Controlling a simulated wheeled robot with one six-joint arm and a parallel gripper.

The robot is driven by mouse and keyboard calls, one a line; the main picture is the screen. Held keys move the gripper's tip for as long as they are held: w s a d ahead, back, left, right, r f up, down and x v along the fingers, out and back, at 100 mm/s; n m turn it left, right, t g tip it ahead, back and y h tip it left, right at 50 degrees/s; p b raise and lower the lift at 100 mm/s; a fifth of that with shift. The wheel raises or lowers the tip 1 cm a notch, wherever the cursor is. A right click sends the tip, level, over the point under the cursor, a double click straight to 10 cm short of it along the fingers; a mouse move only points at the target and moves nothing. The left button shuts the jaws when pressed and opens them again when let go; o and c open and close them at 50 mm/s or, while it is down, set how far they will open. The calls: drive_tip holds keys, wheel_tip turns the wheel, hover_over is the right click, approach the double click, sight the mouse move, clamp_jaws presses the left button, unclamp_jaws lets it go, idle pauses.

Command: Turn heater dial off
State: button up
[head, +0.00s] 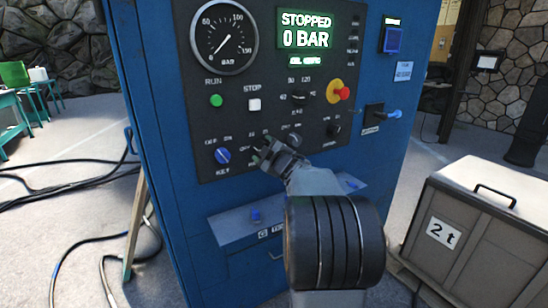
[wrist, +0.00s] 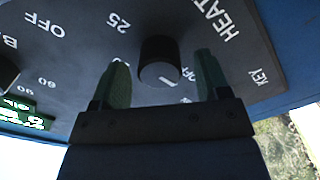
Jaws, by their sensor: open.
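The heater dial (wrist: 158,58) is a dark round knob on the dark control panel (wrist: 85,50), below lettering that reads "HEAT". "25" and "OFF" are printed around it. A short white mark shows at the knob's lower edge in the wrist view, near the word OFF. My gripper (wrist: 162,66) is open, with one green finger on each side of the dial and a visible gap to it on both sides. In the head view my gripper (head: 267,152) is at the panel's lower part and covers most of the dial.
The blue key switch (head: 222,155) is just left of my gripper. Other controls include a green RUN button (head: 216,100), a white STOP button (head: 254,104), a red knob (head: 342,93) and a blue-handled lever (head: 390,114). A grey box marked "2 t" (head: 480,225) stands at right.

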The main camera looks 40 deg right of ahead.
drive_tip(key=s+a+p, duration=0.1)
drive_tip(key=s, duration=1.2)
drive_tip(key=shift+a, duration=0.4)
drive_tip(key=s+d+f+m+g+h+p, duration=0.35)
drive_tip(key=s+f+m+g+h, duration=0.3)
drive_tip(key=m+g, duration=0.4)
drive_tip(key=s+a+r+g+y+p, duration=0.1)
drive_tip(key=a+r+y+p, duration=0.2)
drive_tip(key=a, duration=0.6)
drive_tip(key=s+a+r+n+g+y+p, duration=0.1)
drive_tip(key=s+a+r+y+p, duration=0.1)
drive_tip(key=a+p, duration=0.4)
drive_tip(key=s+a+r+g+y+p, duration=0.1)
drive_tip(key=s+a+r+y+p, duration=0.1)
drive_tip(key=a, duration=1.1)
drive_tip(key=r+y+p, duration=0.1)
drive_tip(key=y+p, duration=0.1)
drive_tip(key=p, duration=0.1)
drive_tip(key=shift+a+r+n+g, duration=0.3)
drive_tip(key=shift+a+n+g, duration=0.05)
